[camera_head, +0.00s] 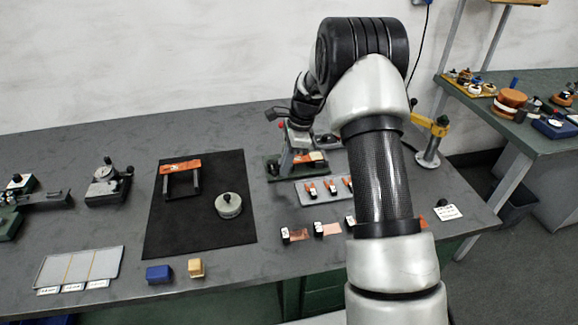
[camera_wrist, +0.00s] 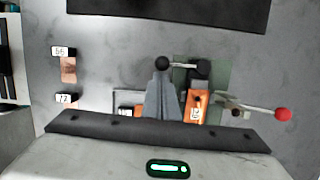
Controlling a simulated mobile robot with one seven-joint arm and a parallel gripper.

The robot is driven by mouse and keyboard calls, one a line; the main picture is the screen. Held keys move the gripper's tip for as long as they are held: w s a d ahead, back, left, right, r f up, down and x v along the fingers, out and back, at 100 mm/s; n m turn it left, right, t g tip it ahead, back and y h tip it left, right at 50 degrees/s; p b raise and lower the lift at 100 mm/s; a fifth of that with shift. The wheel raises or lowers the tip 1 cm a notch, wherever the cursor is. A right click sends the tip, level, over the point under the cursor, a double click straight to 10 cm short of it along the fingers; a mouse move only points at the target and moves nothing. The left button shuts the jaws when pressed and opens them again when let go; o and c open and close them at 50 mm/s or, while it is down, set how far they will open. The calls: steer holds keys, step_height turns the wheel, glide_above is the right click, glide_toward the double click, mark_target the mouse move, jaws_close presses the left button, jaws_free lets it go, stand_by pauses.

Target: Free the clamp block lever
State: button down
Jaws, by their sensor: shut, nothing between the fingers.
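The clamp block stands on a green base (camera_head: 272,168) at the back of the bench, right of the black mat. In the wrist view its base (camera_wrist: 222,76) shows beyond my fingers, with a lever ending in a red ball (camera_wrist: 283,114) at the right. A bar with a black knob (camera_wrist: 204,67) at one end and another black knob (camera_wrist: 162,63) at the other lies across the middle. My gripper (camera_wrist: 162,78) is shut and empty, its grey fingertips right by the left knob. I cannot tell if they touch it. In the head view, my arm hides part of this.
A grey tray (camera_head: 310,196) with orange-handled clips and several copper foil pieces (camera_head: 298,234) with tags lie in front of the block. The black mat (camera_head: 180,230) carries an orange-topped frame (camera_head: 181,167) and a round grey weight (camera_head: 228,207). A yellow-armed stand (camera_head: 428,150) stands to the right.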

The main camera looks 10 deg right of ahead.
steer(key=shift+a, duration=0.1)
steer(key=shift+a+m, duration=0.15)
steer(key=shift+m, duration=0.25)
steer(key=shift+s+a, duration=0.15)
steer(key=shift+a, duration=0.05)
steer(key=shift+s+a+r+m+t+p, duration=0.15)
steer(key=shift+a+m+t+p, duration=0.15)
steer(key=shift+a+m+p, duration=0.45)
steer(key=a+m+p, duration=0.1)
steer(key=m, duration=0.1)
steer(key=a+m+p, duration=0.1)
steer(key=m, duration=0.1)
steer(key=shift+r+t, duration=0.1)
steer(key=shift+t, duration=0.3)
steer(key=shift+w+a+m+h+p, duration=0.2)
steer(key=shift+a+m+h+p, duration=0.2)
steer(key=shift+a+m+p, duration=0.7)
steer(key=shift+w+a+m+t+h+p, duration=0.3)
steer(key=shift+a+m+t+p, duration=0.15)
steer(key=shift+m+p, duration=0.55)
steer(key=shift+w+a+f+m, duration=0.2)
steer(key=shift+w+a+m, duration=0.05)
steer(key=shift+w+a, duration=0.1)
steer(key=shift+a, duration=0.1)
